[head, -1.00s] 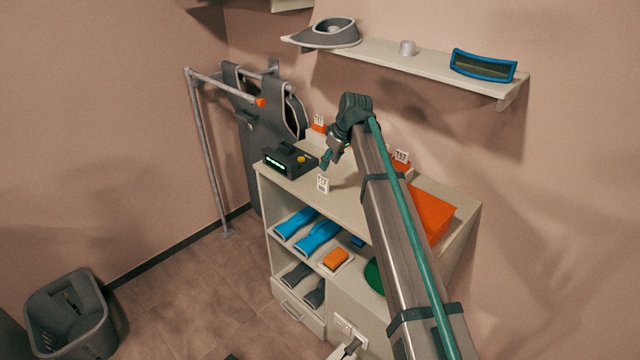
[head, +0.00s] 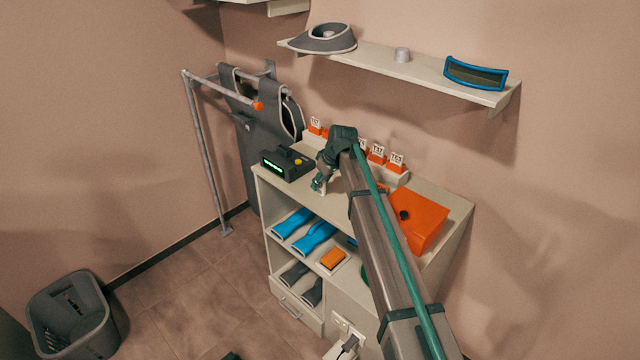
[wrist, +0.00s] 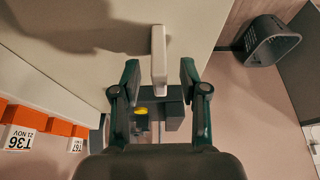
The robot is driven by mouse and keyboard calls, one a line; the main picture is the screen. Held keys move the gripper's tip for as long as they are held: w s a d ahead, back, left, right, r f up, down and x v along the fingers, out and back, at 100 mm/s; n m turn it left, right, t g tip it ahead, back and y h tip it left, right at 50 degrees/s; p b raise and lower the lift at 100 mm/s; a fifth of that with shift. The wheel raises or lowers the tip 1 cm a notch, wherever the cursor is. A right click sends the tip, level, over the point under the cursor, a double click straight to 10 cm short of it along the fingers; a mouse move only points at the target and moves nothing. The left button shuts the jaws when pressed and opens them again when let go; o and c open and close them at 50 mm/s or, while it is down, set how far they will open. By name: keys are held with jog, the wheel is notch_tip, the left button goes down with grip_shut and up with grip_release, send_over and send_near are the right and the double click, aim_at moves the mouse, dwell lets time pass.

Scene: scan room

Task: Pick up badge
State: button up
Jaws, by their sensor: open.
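The badge (wrist: 158,48) shows in the wrist view as a white upright bar, seen nearly edge-on, at the cabinet top's edge. My gripper (wrist: 159,78) is open, with one dark green finger on each side of the badge and a visible gap to both. In the head view my gripper (head: 319,182) is low over the front edge of the cabinet top, right of the black reader. The badge is mostly hidden by the gripper there.
The black reader (head: 287,163) with a green display stands left of my gripper. Orange holders with white tags (head: 377,154) line the back. An orange box (head: 417,219) stands at the right. A wall shelf (head: 420,70) hangs above.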

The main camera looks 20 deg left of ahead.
jog(key=shift+w+a+f, duration=0.1)
jog(key=shift+a+f, duration=0.15)
jog(key=shift+f, duration=0.35)
grip_shut()
jog(key=shift+r, duration=0.1)
jog(key=shift+r, duration=0.4)
notch_tip(320, 180, up, 2)
jog(key=shift+b, duration=0.55)
jog(key=s+d+r+b, duration=0.5)
jog(key=s+d+r, duration=0.3)
jog(key=s+r, duration=0.2)
jog(key=shift+s, duration=0.8)
